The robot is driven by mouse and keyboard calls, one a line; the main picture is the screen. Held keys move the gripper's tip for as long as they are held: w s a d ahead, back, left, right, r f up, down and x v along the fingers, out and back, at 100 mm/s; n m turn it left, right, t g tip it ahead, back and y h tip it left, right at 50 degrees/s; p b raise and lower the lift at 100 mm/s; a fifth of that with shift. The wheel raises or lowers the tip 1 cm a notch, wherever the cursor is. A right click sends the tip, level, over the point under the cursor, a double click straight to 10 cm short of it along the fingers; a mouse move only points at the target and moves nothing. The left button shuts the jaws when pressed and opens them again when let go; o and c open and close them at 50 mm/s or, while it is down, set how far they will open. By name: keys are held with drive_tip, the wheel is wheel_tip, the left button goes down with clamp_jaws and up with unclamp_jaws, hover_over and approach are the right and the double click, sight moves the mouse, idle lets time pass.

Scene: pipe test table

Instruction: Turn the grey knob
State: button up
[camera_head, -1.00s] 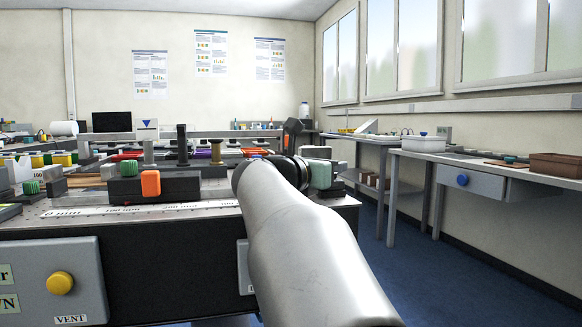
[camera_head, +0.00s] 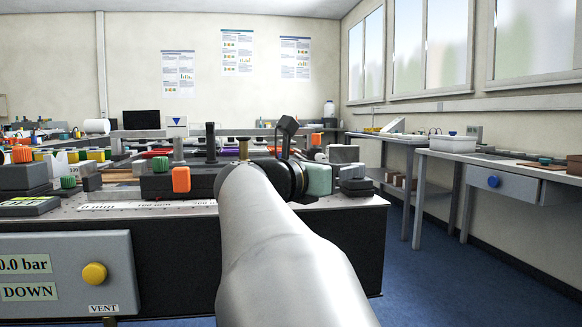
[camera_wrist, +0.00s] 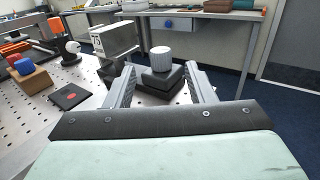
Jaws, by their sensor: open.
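The fingers are wide apart and empty, and the knob appears beyond the tips, not touched. In the head view my gripper's pale green body (camera_head: 319,180) shows past my arm, with its fingers hidden. A small grey ribbed top on dark blocks (camera_head: 355,186) just right of it looks like the same knob.
A grey box-like fixture (camera_wrist: 114,38) stands just left of the knob in the wrist view. A flat black plate with a red mark (camera_wrist: 70,96) and a wooden block with a blue top (camera_wrist: 32,80) lie farther left. The blue floor (camera_wrist: 230,84) is open to the right.

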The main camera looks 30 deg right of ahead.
drive_tip(key=v, duration=0.9)
drive_tip(key=shift+a, duration=0.2)
drive_tip(key=shift+s, duration=0.1)
